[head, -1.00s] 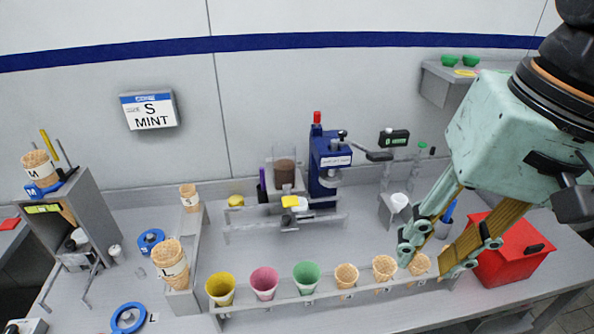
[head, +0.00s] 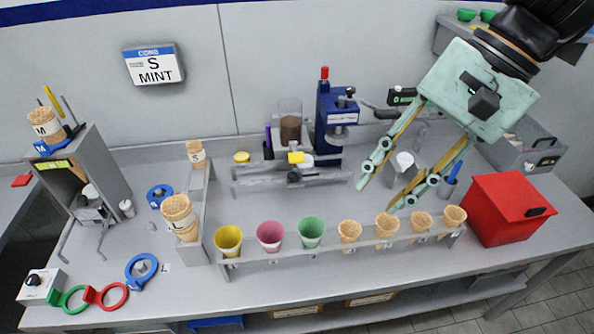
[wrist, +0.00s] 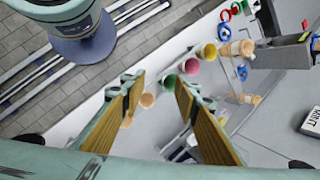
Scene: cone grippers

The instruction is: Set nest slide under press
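The blue press (head: 331,117) stands at the back middle of the bench against the wall, with a lever out to its right. In front of it a grey rail (head: 262,181) runs left to right. A small slide with a yellow tab (head: 296,157) sits on the rail, to the left of the press column; how far it lies from the point below the press head is hard to tell. My gripper (head: 382,188) is open and empty, right of the rail and behind the cone rack. Its two spread fingers also show in the wrist view (wrist: 156,92); the press does not.
A rack (head: 380,243) of coloured cups and wafer cones runs along the front. A red box (head: 508,209) stands at right. A white cup on a stand (head: 404,160) is close by my fingers. A clear hopper (head: 290,125) stands left of the press.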

